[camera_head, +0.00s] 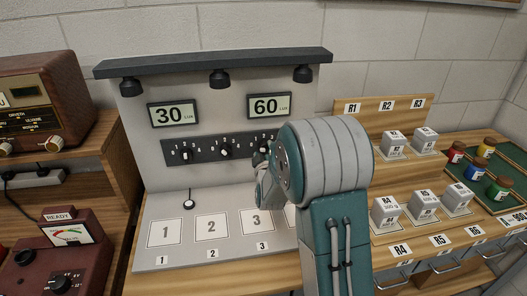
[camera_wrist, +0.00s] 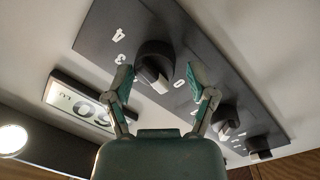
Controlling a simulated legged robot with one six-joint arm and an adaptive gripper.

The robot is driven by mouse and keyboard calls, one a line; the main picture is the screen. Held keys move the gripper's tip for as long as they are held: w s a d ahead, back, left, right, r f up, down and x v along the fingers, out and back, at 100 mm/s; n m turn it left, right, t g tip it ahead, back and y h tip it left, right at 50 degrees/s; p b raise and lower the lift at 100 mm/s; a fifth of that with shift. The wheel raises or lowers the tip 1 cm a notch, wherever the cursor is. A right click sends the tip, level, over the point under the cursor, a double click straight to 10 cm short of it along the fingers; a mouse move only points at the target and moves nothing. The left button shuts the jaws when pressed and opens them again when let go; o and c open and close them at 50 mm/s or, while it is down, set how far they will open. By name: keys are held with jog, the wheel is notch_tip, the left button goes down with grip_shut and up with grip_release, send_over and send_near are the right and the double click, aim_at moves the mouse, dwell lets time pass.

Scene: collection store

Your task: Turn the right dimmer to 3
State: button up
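The right dimmer (camera_wrist: 153,62) is a dark round knob with a pale pointer bar, on a dark panel with white digits. In the head view the right dimmer is mostly hidden behind my arm. In the wrist view my gripper (camera_wrist: 168,88) is open, with one green-padded finger on each side in front of the knob. No contact with the knob is clear. The pale bar points toward the lower right of the wrist view; its exact number cannot be read. The right display (camera_head: 269,105) reads 60 lux.
Two other dimmers, the left (camera_head: 184,154) and middle (camera_head: 225,151), sit on the same panel (camera_head: 205,148). The left display (camera_head: 173,113) reads 30 lux. A lamp bar (camera_head: 215,62) overhangs the panel. A sloped board (camera_head: 180,257) with numbered squares lies below. Grey blocks (camera_head: 385,209) stand at right.

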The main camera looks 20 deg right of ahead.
jog(key=shift+d, duration=0.15)
jog(key=c, duration=0.5)
jog(key=shift+d, duration=0.1)
jog(key=shift+f+m, duration=0.1)
jog(key=shift+m, duration=0.3)
jog(key=m, duration=0.4)
jog(key=shift+s, duration=0.1)
jog(key=m, duration=0.5)
jog(key=shift+f+m+g+y, duration=0.1)
jog(key=shift+m+g+y, duration=0.2)
jog(key=shift+g+y, duration=0.1)
jog(key=m+y, duration=0.1)
jog(key=m, duration=0.4)
jog(key=shift+m, duration=0.3)
jog(key=m, duration=0.6)
jog(key=shift+y, duration=0.4)
jog(key=shift+m, duration=0.3)
